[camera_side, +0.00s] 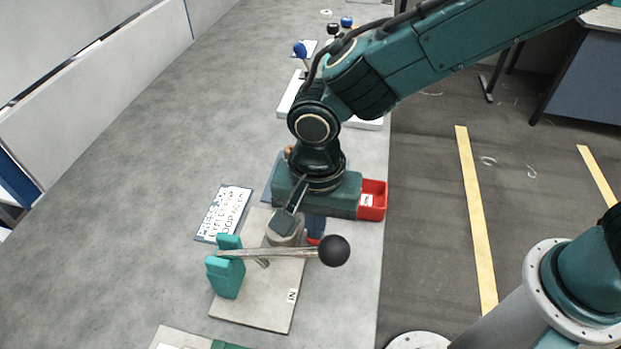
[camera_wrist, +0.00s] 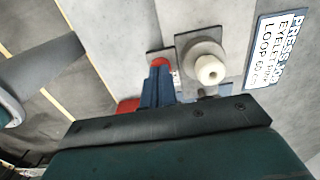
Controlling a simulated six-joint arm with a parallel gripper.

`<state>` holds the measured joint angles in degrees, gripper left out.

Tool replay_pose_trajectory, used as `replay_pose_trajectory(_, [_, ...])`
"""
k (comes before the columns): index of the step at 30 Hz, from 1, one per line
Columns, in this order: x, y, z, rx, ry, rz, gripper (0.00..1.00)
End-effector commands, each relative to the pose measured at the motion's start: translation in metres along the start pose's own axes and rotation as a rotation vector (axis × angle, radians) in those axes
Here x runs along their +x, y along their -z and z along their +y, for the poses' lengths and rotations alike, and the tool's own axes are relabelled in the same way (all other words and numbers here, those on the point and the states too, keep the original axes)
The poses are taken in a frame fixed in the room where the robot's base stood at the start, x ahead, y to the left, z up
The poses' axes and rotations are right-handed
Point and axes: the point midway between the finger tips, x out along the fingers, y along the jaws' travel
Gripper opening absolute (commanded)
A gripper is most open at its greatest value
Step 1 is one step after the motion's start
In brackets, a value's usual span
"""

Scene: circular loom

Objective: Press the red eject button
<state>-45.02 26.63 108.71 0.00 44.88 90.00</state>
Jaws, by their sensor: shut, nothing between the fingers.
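The red eject button (camera_side: 313,241) is mostly hidden in the side view, with a little red showing below the fingers beside the press. In the wrist view the red button (camera_wrist: 160,61) shows at the ends of my blue fingers, on a dark grey plate. My gripper (camera_side: 315,236) points down over the button with its fingers shut and empty. In the wrist view my gripper (camera_wrist: 159,72) covers part of the button. I cannot tell whether the fingertips touch it or how far down it is.
A press lever with a black ball knob (camera_side: 334,250) lies close to my fingers, on a teal bracket (camera_side: 227,275). A pale round post (camera_wrist: 210,69) stands beside them. A red bin (camera_side: 372,200) is at the table edge. A printed sign (camera_side: 223,213) lies left.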

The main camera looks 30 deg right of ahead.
Motion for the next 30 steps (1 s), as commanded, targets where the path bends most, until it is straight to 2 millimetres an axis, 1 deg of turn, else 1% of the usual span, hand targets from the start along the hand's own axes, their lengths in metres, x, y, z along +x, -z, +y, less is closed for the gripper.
replay_pose_trajectory(1, [-0.006,0.0,0.0,0.0,0.003,0.0,0.0])
replay_pose_trajectory(9, [-0.03,0.0,-0.001,0.0,0.005,0.0,0.0])
replay_pose_trajectory(15, [-0.044,0.0,-0.001,0.0,0.005,0.0,0.0])
replay_pose_trajectory(20, [-0.048,0.0,0.0,0.0,0.004,0.0,0.0])
replay_pose_trajectory(30, [-0.047,0.0,0.0,0.0,0.004,0.0,0.0])
